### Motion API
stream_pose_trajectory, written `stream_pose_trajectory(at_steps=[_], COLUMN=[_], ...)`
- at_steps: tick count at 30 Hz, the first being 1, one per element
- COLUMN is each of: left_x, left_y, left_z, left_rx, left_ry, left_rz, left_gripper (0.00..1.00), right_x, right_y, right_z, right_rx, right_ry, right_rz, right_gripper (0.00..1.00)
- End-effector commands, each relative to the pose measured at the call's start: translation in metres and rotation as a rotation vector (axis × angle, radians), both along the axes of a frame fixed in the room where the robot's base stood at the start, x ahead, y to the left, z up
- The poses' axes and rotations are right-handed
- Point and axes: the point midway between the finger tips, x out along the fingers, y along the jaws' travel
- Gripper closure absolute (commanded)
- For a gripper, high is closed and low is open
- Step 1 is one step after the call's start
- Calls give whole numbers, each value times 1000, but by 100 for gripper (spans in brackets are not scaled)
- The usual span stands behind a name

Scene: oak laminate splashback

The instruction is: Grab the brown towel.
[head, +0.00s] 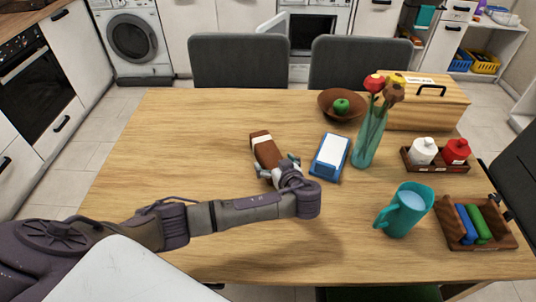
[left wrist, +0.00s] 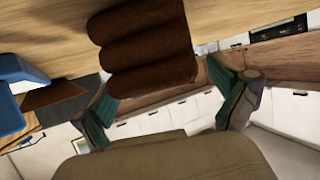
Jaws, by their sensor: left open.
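The brown towel (head: 268,152) lies on the wooden table, rolled or folded, with a white band across it. In the left wrist view the towel (left wrist: 145,50) shows as several dark brown rolls side by side. My left gripper (head: 278,170) is at the towel's near end, low over the table. In the left wrist view its two green-padded fingers (left wrist: 170,95) are spread apart, with the towel's end beyond and between them. I cannot tell whether either finger touches it. My right gripper is not in view.
A blue-framed holder with white paper (head: 330,155) stands just right of the towel. Behind are a brown bowl with a green apple (head: 341,106), a flower vase (head: 368,140) and a wooden bread box (head: 425,105). A teal jug (head: 405,210) stands at right. The table's left side is clear.

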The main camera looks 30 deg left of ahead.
Motion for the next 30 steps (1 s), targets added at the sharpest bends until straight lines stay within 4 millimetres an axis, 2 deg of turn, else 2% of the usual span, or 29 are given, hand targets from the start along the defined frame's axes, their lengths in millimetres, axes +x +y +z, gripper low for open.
stream_pose_trajectory(at_steps=[4,12,24,25,30], left_x=[10,11,11,11,10], left_y=[11,12,12,12,12], left_z=[-6,-8,-8,-9,-9], left_rx=[0,-2,-2,-2,-2], left_ry=[0,0,2,3,4], left_rz=[0,-1,-1,0,-1], left_gripper=[2,4,70,73,74], right_x=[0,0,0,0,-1], right_y=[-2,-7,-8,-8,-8], right_z=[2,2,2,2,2], right_rx=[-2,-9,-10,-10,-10], right_ry=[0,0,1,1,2], right_rz=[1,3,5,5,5], right_gripper=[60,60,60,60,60])
